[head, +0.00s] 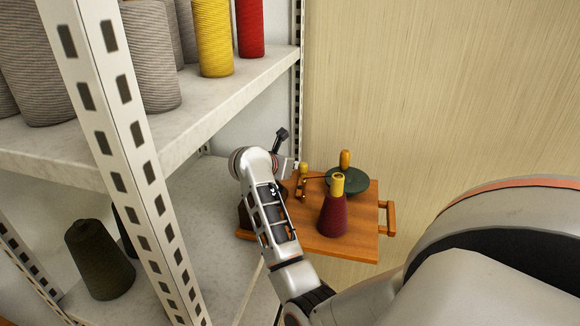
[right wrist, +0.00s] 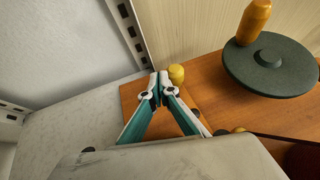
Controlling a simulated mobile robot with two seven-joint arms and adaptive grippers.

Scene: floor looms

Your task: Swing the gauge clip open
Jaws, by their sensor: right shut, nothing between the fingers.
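A wooden board (head: 350,247) with a side handle stands by the shelf. No part is clearly recognisable as the gauge clip. A small brass-coloured piece (head: 301,187) with a thin rod and a yellow knob (head: 304,167) sit near the board's far left part, partly hidden by my arm. My right gripper (head: 298,167) is beside the knob. In the right wrist view, the right gripper's teal fingers (right wrist: 160,88) are shut and empty, tips just left of the yellow knob (right wrist: 176,73); I cannot tell whether they touch. My left gripper is out of view.
On the board stand a dark red cone (head: 332,215) with a yellow top and a dark green disc (head: 352,183) with a yellow handle (head: 345,159). A perforated shelf post (head: 133,160) and a shelf of yarn cones (head: 214,38) are at left; a plain wall is behind.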

